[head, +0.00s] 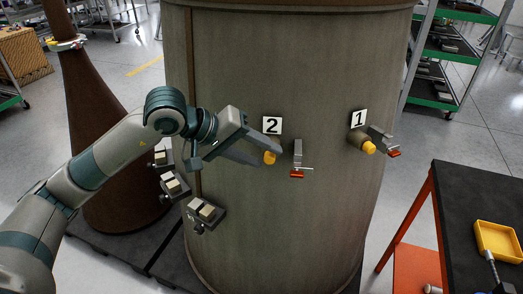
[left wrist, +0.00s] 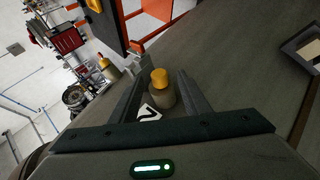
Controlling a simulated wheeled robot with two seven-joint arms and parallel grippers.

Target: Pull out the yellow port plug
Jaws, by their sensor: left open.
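A yellow port plug (head: 269,157) sits in a port below the "2" label (head: 272,125) on the large grey-brown casing (head: 260,60). Another yellow plug (head: 369,148) sits in a port below the "1" label (head: 358,118) farther right. My left gripper (head: 263,155) is open at the port marked 2. In the left wrist view, the yellow plug (left wrist: 160,77) and its brownish port body lie between the two spread fingers. I cannot tell if either finger touches it. My right gripper is not in view.
Red-tipped latches (head: 297,173) (head: 394,153) stick out beside both ports. Several small bracketed boxes (head: 207,211) are at the casing's left. A brown cone (head: 100,120) stands behind my left arm. A black table (head: 480,200) with a yellow tray (head: 497,240) stands at right.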

